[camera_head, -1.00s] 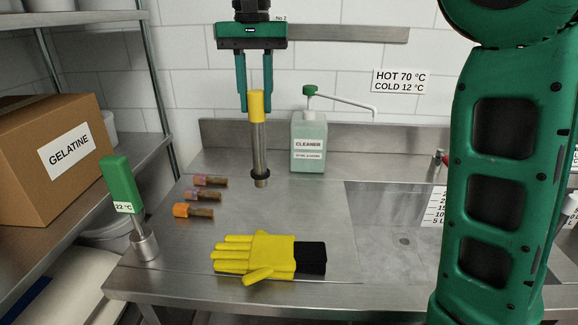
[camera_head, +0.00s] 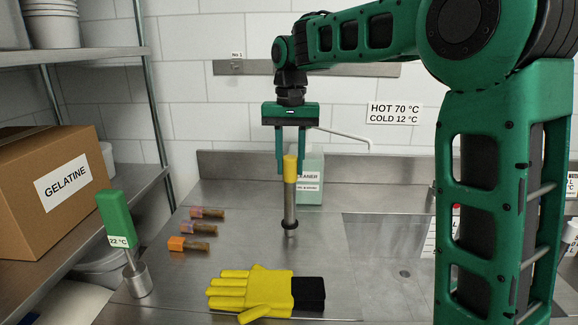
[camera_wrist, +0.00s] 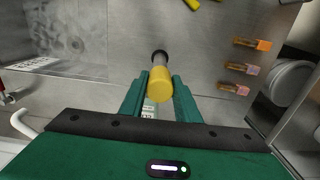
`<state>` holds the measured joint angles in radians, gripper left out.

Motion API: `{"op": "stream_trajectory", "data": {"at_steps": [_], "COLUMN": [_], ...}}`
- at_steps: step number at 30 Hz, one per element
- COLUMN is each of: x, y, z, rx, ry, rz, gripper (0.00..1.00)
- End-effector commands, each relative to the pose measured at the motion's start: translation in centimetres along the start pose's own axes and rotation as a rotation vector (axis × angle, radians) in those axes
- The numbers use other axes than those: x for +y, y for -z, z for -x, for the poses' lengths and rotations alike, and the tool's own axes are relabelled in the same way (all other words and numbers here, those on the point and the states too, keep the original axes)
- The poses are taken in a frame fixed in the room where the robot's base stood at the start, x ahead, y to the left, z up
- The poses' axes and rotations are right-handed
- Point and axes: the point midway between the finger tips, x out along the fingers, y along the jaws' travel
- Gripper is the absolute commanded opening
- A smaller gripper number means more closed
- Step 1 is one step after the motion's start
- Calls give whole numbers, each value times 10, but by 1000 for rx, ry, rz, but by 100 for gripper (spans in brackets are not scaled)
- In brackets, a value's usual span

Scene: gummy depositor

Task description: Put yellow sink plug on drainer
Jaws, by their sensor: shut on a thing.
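The yellow sink plug (camera_head: 290,200) is a steel tube with a yellow top and a dark ring near its lower end. My gripper (camera_head: 291,170) is shut on its yellow top and holds it upright above the steel counter, in front of the cleaner bottle. In the wrist view the plug (camera_wrist: 160,84) sits between the two fingers. The drainer is not labelled; the steel worktop (camera_head: 330,255) lies left of the sink basin (camera_head: 400,235). The sink's drain hole (camera_head: 404,273) shows as a small dark circle in the basin floor.
A yellow glove (camera_head: 250,290) lies at the counter's front. The cleaner bottle (camera_head: 311,180) stands behind the plug. My arm covers the basin's right side.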

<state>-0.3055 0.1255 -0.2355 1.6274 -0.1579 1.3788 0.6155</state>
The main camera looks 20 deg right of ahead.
Motion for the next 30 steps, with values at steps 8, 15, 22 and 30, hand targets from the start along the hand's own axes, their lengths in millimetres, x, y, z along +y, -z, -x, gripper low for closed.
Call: {"op": "stream_trajectory", "data": {"at_steps": [8, 15, 22, 30], "x": [0, 0, 0, 2], "y": [0, 0, 1, 2], "z": [-8, -7, 0, 43], "rx": [-2, -1, 2, 4], "ry": [-2, -1, 1, 2], "rz": [-2, -2, -2, -5], "gripper": [34, 48, 48, 48]}}
